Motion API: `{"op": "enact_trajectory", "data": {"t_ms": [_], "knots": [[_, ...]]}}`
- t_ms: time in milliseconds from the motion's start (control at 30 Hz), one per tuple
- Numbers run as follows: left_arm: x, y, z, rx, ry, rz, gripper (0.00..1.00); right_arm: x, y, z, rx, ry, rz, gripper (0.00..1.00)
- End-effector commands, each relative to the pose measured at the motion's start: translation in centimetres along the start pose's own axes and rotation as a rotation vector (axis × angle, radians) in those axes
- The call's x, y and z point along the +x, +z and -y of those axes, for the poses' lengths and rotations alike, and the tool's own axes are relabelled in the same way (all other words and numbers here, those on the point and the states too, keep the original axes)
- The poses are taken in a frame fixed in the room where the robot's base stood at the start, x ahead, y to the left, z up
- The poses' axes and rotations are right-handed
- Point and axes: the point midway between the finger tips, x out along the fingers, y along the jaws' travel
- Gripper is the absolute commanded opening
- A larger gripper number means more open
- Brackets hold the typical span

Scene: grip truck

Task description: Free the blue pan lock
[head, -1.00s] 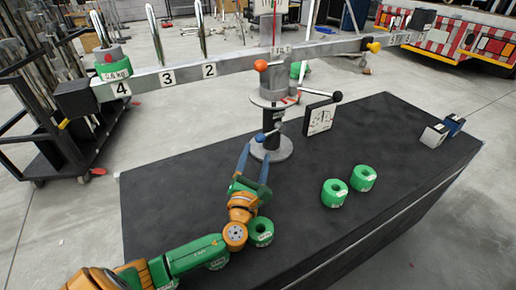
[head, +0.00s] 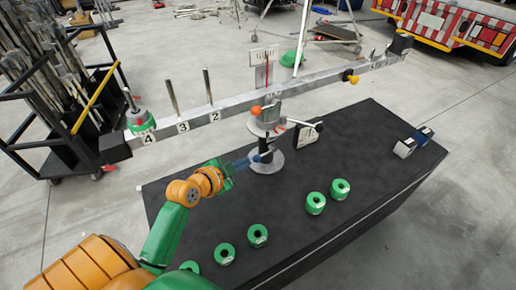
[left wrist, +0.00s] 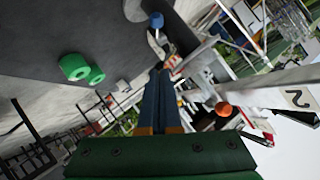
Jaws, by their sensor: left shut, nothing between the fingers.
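The blue pan lock is a small blue knob (head: 257,158) low on the balance's column, just above the round grey base (head: 268,166). It also shows as a blue ball on a short lever in the left wrist view (left wrist: 156,20). My left gripper (head: 246,163) is at the left of the column with its fingers together and nothing between them. In the left wrist view the fingertips (left wrist: 160,70) point toward the lever, with the ball beyond them. Whether they touch the lever, I cannot tell. My right gripper is not in view.
The balance beam (head: 230,113) spans above the black table (head: 370,150), with a green weight (head: 141,122) at its left end. Several green ring weights (head: 315,203) stand along the near side. An orange knob (head: 256,110) sits above the lock. Small blocks (head: 405,147) stand at right.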

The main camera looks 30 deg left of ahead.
Motion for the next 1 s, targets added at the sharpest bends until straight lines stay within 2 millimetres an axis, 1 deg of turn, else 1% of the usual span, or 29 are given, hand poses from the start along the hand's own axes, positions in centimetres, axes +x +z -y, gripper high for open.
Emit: {"op": "enact_trajectory", "data": {"t_ms": [433,500,600,700,1000], "knots": [[9.6,0.1,-0.3,0.005,0.002,-0.002,0.00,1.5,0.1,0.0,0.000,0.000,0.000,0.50],[10.5,1.3,-0.4,0.006,0.002,0.002,0.00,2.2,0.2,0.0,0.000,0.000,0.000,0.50],[11.5,2.3,-0.3,0.008,0.002,0.003,0.00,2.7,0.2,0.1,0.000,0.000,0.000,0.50],[12.0,2.8,-0.2,0.008,0.000,0.003,0.00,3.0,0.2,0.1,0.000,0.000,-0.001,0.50],[12.1,3.0,-0.1,0.009,0.000,0.003,0.00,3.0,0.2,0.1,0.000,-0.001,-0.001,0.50]]}}
